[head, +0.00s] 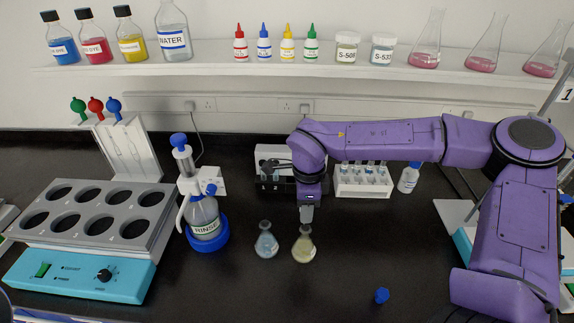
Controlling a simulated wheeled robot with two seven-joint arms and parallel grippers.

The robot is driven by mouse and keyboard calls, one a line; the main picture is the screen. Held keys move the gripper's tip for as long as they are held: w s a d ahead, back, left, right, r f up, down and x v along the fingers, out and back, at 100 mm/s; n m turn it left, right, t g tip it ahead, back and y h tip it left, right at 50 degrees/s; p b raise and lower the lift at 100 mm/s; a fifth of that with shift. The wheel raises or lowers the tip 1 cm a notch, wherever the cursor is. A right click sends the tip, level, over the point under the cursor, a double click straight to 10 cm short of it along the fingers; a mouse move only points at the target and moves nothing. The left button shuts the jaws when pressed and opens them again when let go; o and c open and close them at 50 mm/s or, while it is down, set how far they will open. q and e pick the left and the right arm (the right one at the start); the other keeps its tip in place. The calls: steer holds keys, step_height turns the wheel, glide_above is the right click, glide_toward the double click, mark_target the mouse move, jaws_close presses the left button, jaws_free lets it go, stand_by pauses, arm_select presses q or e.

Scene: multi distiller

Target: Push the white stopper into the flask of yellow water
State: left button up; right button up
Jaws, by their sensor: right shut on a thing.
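The flask of yellow water (303,250) stands upright on the black bench near the middle. My right gripper (307,205) points down directly above this flask's neck. It is shut on a small pale piece, which looks like the white stopper (307,214); the gripper hides much of it. The stopper is at or just above the flask's mouth; I cannot tell whether it touches the rim or sits inside. My left gripper is not in view.
A flask of pale blue liquid (266,245) stands close left of the yellow one. A blue stopper (382,296) lies at the front right. A rinse bottle (204,215) and a grey rack (95,215) stand left. A white tube rack (362,188) is behind.

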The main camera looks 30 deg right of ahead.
steer(key=shift+w+d+r+m, duration=0.1)
steer(key=shift+w+r+m, duration=0.25)
steer(key=shift+w+m, duration=0.1)
steer(key=shift+w+f, duration=0.15)
steer(key=shift+s+f+b, duration=0.2)
steer(key=shift+f+b, duration=0.05)
steer(key=shift+b, duration=0.15)
steer(key=f+b, duration=0.2)
steer(key=s+f+b, duration=0.1)
steer(key=f+b, duration=0.1)
steer(key=b, duration=0.1)
steer(key=shift+f, duration=0.25)
steer(key=shift+w+f, duration=0.15)
steer(key=shift+w, duration=0.05)
steer(key=shift+s+r, duration=0.4)
steer(key=shift+s, duration=0.25)
steer(key=shift+w+f, duration=0.15)
steer(key=shift+w, duration=0.15)
steer(key=shift+s+p, duration=0.1)
steer(key=shift+p, duration=0.2)
arm_select(q)
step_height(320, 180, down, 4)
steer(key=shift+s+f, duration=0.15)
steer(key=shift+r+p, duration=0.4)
steer(key=shift+p, duration=0.05)
